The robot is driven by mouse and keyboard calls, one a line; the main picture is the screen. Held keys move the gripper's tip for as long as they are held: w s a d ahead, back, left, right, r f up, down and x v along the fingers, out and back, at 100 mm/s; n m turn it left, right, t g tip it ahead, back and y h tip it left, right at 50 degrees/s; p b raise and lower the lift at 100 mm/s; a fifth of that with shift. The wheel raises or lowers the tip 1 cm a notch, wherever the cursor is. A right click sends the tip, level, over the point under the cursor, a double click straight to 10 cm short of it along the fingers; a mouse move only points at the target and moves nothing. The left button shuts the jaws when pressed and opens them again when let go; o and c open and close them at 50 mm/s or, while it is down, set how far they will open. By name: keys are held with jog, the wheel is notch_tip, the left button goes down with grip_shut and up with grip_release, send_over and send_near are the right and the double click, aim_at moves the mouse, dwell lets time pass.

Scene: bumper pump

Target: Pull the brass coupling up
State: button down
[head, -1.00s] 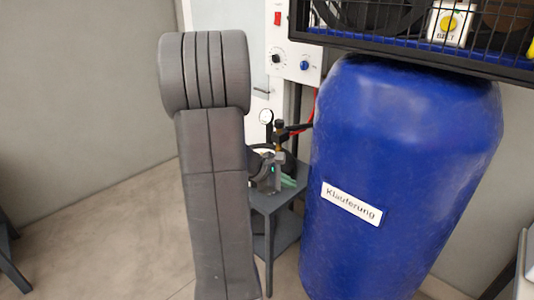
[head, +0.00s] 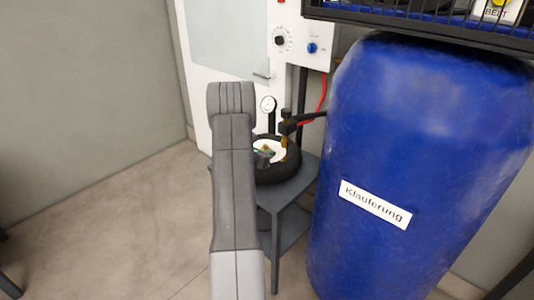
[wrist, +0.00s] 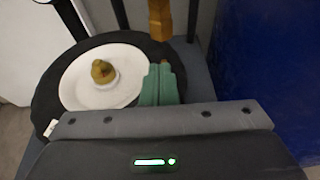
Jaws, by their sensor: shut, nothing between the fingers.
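The brass coupling (head: 285,141) hangs upright below a black fitting in the head view, above the right rim of a round black ring (head: 284,172). In the wrist view the coupling (wrist: 160,20) shows at the top edge, its upper part cut off. The ring (wrist: 45,95) holds a white disc (wrist: 80,88) with a small brass knob (wrist: 103,72) near its middle. My gripper (wrist: 160,72) has green fingers, shut and empty, over the disc's right edge. The coupling is beyond the fingertips, apart from them. In the head view my gripper (head: 264,157) is partly hidden by my arm.
The ring rests on a small grey table (head: 285,192). A gauge (head: 267,104) and a red hose (head: 314,108) are near the fitting. A large blue bag (head: 420,150) stands close on the right, below a black wire shelf (head: 420,27).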

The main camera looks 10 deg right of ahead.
jog(key=p+x, duration=0.1)
jog(key=x, duration=0.5)
dwell(0.3)
